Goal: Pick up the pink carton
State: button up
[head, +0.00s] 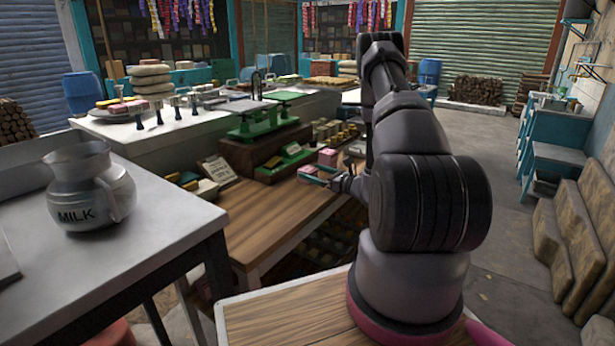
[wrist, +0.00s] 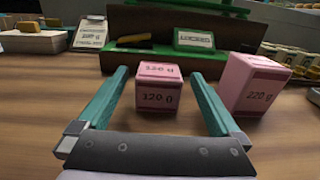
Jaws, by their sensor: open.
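Two pink cartons stand on the wooden table (head: 262,218). In the wrist view a pink carton marked "120 g" (wrist: 158,88) stands upright between and just ahead of the fingers of my gripper (wrist: 158,85). A larger pink carton marked "220 g" (wrist: 256,85) stands to its right, outside the right finger. In the head view the pink cartons show small at the table's far right, the nearer one (head: 308,172) close to my gripper (head: 328,179). My gripper is open, with teal fingers spread and nothing held.
A green balance scale (head: 262,125) on a dark wooden base stands behind the cartons. Small weights (head: 335,130) stand to the right. A metal milk jug (head: 88,185) stands on the pale table at left. The wooden table's near part is clear.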

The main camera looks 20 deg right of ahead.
aim_at(303, 167)
jog(key=x, duration=0.5)
jog(key=c, duration=1.5)
jog(key=shift+r, duration=0.15)
